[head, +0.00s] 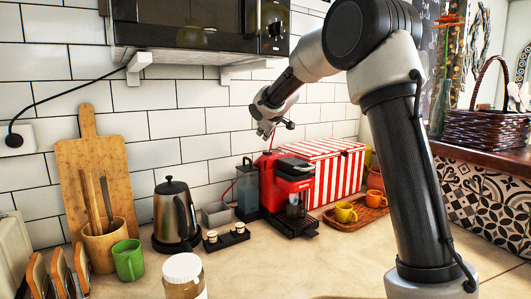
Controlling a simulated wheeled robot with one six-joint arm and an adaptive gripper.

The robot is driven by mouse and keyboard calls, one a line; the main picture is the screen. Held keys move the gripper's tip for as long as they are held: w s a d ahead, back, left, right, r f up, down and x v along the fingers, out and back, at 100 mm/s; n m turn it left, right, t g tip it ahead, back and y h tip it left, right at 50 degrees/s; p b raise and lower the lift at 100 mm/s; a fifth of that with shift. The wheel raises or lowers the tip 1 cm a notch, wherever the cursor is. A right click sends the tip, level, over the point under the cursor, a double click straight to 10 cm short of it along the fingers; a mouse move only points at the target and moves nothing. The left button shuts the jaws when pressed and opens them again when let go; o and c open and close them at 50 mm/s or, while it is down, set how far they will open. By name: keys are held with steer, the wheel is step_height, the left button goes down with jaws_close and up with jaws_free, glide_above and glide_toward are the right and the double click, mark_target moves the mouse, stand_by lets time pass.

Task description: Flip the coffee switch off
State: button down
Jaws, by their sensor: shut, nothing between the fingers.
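A red and black coffee machine (288,190) stands on the counter against the white tiled wall, in the middle of the head view. Its switch is too small to make out. My gripper (268,136) is above the top of the machine, at its back left, pointing down. The gripper is shut and holds nothing. I cannot tell whether its tips touch the machine's top.
A red and white striped box (336,172) stands close at the machine's right. A wooden tray (352,222) with cups is in front of it. A kettle (175,215) stands to the left. A microwave (200,24) hangs above on a shelf.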

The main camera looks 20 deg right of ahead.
steer(key=shift+s+r, duration=0.1)
steer(key=shift+r, duration=1.15)
